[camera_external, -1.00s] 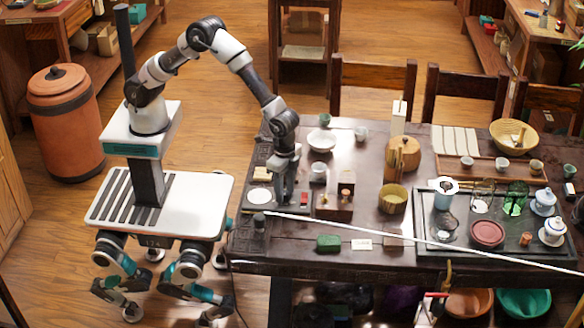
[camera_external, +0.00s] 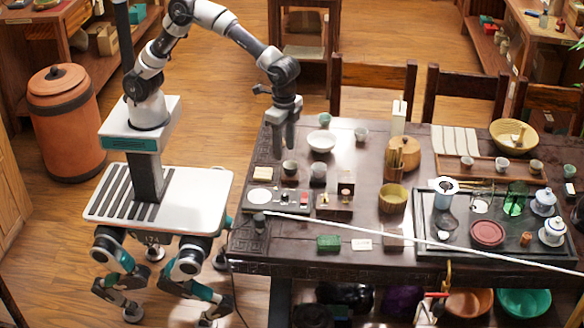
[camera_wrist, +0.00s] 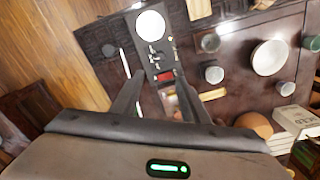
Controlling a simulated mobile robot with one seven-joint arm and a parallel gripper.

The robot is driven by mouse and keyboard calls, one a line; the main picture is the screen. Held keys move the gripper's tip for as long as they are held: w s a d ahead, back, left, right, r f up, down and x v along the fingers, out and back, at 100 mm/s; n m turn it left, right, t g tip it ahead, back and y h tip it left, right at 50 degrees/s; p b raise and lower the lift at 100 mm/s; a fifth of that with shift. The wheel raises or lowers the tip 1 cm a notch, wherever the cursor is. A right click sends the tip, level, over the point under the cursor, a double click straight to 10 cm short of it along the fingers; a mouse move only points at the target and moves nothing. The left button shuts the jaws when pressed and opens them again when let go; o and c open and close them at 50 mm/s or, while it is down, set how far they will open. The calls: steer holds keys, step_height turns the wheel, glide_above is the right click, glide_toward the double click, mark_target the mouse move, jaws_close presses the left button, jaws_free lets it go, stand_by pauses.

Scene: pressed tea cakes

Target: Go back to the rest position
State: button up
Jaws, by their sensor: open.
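My gripper (camera_external: 291,140) hangs open and empty above the near left part of the dark tea table (camera_external: 300,258), pointing down. In the wrist view its two fingers (camera_wrist: 155,92) stand apart with nothing between them. Below it lies a dark panel with a white disc (camera_external: 260,197) and a red button; the disc also shows in the wrist view (camera_wrist: 150,26). My arm arches up from my white base, and its upper bend nears the top edge of the external view.
Small cups (camera_external: 289,168), a white bowl (camera_external: 321,141) and a wooden box (camera_external: 334,210) stand close under and beside my gripper. A dark tray (camera_external: 440,252) with tea ware lies at the right. A terracotta bin (camera_external: 66,125) stands behind my base. Open floor lies left of the table.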

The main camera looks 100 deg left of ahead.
steer(key=shift+r, duration=0.1)
stand_by(0.4)
steer(key=s+a+r+n+t, duration=0.2)
steer(key=s+a+r+t, duration=0.1)
steer(key=s+a+r, duration=0.75)
steer(key=s+a+r+n+t, duration=0.1)
steer(key=s+a+n, duration=0.1)
steer(key=s+a, duration=0.4)
steer(key=s+a+r+n+t, duration=0.1)
steer(key=s+a+t, duration=0.15)
steer(key=s, duration=0.65)
step_height(320, 180, up, 13)
steer(key=p, duration=1.2)
steer(key=shift+w+a+g+p, duration=0.15)
steer(key=shift+a+g+p, duration=0.15)
steer(key=shift+g, duration=0.15)
steer(key=shift+f, duration=0.1)
